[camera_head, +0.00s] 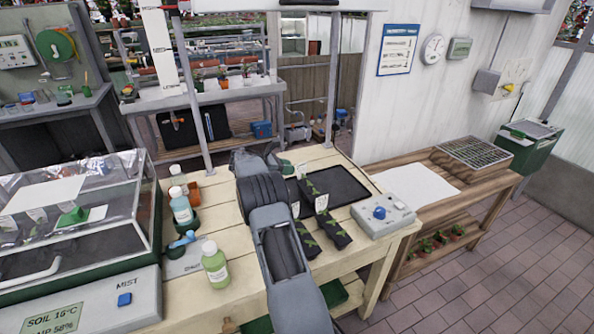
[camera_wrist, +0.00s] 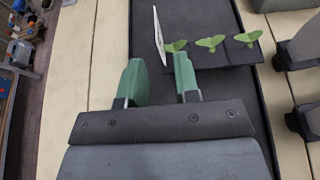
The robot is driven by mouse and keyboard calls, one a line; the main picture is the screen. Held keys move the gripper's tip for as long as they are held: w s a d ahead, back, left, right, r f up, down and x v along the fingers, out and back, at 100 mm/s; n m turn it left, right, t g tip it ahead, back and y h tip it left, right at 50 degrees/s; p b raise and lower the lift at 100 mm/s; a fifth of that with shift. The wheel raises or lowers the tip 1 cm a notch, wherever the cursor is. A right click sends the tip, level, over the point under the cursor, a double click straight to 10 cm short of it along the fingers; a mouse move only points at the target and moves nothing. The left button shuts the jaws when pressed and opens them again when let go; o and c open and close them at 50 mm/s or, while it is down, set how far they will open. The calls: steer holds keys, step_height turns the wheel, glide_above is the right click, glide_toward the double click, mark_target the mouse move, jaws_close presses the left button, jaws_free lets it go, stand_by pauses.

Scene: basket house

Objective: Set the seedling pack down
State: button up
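A black tray (camera_head: 347,184) lies on the wooden bench. In the wrist view a pack (camera_wrist: 232,57) with three seedlings and an upright white label lies on the dark tray (camera_wrist: 200,18). My gripper (camera_wrist: 158,82) has its two green fingers apart, with nothing visible between them. The right fingertip is close to the pack's labelled end; I cannot tell whether they touch.
Bottles (camera_head: 215,264) and a clear-lidded propagator (camera_head: 75,220) are on the left. A lower slatted bench (camera_head: 470,180) holds a white sheet and a wire rack.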

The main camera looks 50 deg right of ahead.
steer(key=s+a+r+m+t+y, duration=0.2)
steer(key=a+r, duration=0.1)
steer(key=a, duration=0.5)
steer(key=s+a+r+m+t+y, duration=0.1)
steer(key=s+a+r+m+y, duration=0.1)
steer(key=a, duration=0.5)
steer(key=s+a+r+m+t+y, duration=0.1)
steer(key=s+a+r+t+y, duration=0.15)
steer(key=a, duration=0.55)
steer(key=s+a+f+m+t+y, duration=0.2)
steer(key=s+a+m+y, duration=0.4)
steer(key=s+a, duration=1.1)
steer(key=f+m, duration=0.1)
steer(key=m, duration=0.1)
steer(key=shift+s+a+m+t, duration=0.15)
steer(key=shift+m+t, duration=0.15)
steer(key=shift+t, duration=0.05)
step_height(320, 180, up, 5)
steer(key=p, duration=0.4)
